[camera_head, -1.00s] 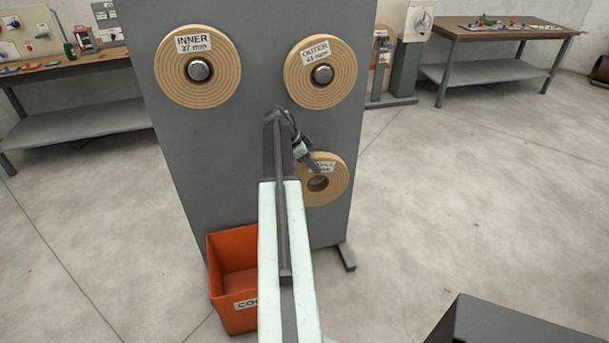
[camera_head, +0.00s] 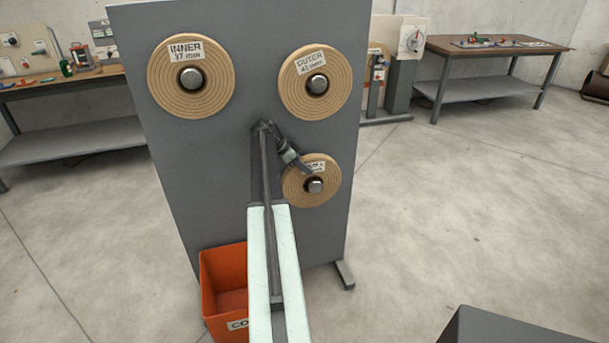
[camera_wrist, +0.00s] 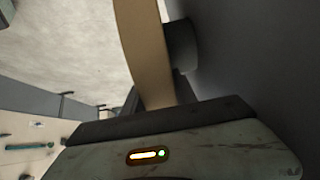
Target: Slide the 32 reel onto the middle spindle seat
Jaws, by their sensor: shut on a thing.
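My gripper is shut on the reel's upper part. The metal end of the middle spindle (camera_head: 315,186) shows through the reel's hole, so the reel is around the spindle. In the wrist view the reel (camera_wrist: 143,50) is edge-on beside a grey cylinder (camera_wrist: 182,46) at the panel. A gap shows between reel and panel; whether the reel touches the cylinder's face is unclear.
The INNER 37 mm reel (camera_head: 171,91) and OUTER reel (camera_head: 297,98) sit on spindles higher on the grey panel (camera_head: 235,30). An orange bin (camera_head: 224,265) stands at the panel's foot. Benches stand behind at left (camera_head: 75,140) and right (camera_head: 480,88).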

